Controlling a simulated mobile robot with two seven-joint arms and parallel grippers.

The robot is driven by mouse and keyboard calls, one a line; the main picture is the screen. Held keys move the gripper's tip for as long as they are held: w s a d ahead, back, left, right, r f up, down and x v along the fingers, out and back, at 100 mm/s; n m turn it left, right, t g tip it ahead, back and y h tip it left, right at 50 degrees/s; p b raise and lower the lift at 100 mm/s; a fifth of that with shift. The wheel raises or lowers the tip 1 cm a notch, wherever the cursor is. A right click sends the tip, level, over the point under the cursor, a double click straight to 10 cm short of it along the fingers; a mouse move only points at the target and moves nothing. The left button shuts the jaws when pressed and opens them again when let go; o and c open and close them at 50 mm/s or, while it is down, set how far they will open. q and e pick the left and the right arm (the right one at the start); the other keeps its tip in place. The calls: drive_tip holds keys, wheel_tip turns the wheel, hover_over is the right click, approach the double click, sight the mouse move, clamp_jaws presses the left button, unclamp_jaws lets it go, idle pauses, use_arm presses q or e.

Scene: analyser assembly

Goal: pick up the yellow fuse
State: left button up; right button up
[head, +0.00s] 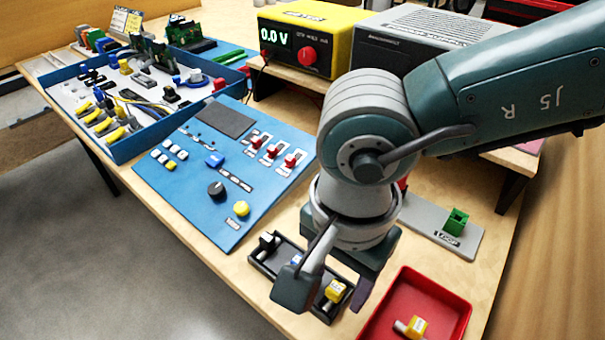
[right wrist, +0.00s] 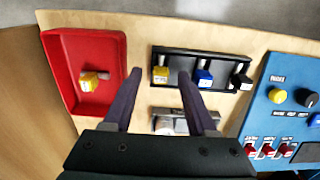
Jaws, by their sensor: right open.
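A yellow fuse (head: 335,291) sits at the near end of the black rack (head: 262,268). In the right wrist view this yellow fuse (right wrist: 160,75) lies between the fingertips, with a gap on both sides. A blue fuse (right wrist: 205,78) and a black fuse (right wrist: 242,81) sit in the same rack (right wrist: 222,62). Another yellow fuse (head: 415,326) lies in the red tray (head: 448,296). My right gripper (head: 325,292) is open and empty over the rack's yellow end; its finger partly hides the rack. I cannot tell its exact height. My left gripper is out of view.
The blue panel (head: 165,190) with knobs and switches lies left of the rack. A grey plate with a green block (head: 455,221) is behind the red tray. A blue-walled bin (head: 125,150) and yellow meter (head: 335,30) stand farther back.

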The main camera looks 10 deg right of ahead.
drive_tip(key=shift+c, duration=0.2)
clamp_jaws()
idle(0.5)
